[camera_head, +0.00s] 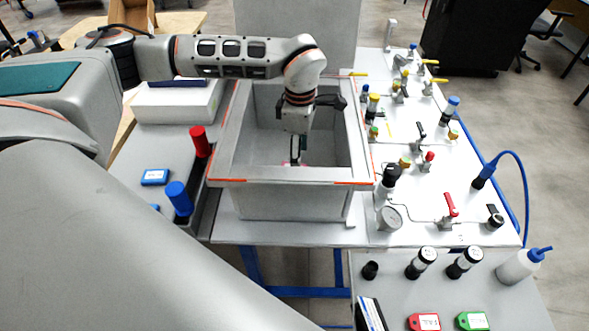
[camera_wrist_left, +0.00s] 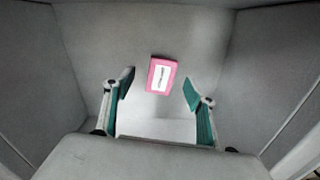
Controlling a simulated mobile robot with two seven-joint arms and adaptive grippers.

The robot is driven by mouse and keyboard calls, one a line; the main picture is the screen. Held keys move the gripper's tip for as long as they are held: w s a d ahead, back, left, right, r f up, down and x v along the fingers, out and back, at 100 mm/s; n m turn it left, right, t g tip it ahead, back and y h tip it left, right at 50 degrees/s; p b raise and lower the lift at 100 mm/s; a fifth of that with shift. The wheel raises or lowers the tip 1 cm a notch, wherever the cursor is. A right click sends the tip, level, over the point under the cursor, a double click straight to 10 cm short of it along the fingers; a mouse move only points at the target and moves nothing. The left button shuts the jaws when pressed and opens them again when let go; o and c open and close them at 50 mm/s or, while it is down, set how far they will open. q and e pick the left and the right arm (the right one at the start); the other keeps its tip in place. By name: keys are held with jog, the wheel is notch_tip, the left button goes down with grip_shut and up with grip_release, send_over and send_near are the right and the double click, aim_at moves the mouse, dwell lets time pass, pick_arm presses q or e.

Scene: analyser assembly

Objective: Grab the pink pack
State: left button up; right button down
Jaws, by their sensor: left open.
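The pink pack (camera_wrist_left: 162,75) lies on the floor of the grey open box (camera_head: 240,199). It is a small pink rectangle with a white label, slightly tilted in the left wrist view. In the head view only a sliver of pink shows under my gripper. My left gripper (camera_head: 296,160) reaches down into the box from above. In the left wrist view its two fingers (camera_wrist_left: 158,88) are spread apart, with the pack between and slightly beyond the tips, not visibly touched. My right gripper is not in view.
The box walls surround my left gripper. To the left are a red-capped cylinder (camera_head: 200,140), a blue-capped cylinder (camera_head: 179,198) and a blue pack (camera_head: 155,177).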

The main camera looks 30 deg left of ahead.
pick_arm(q)
jog(key=f, duration=0.4)
jog(key=shift+s+d, duration=0.15)
jog(key=shift+d, duration=0.05)
jog(key=shift+c, duration=0.5)
jog(key=c, duration=1.1)
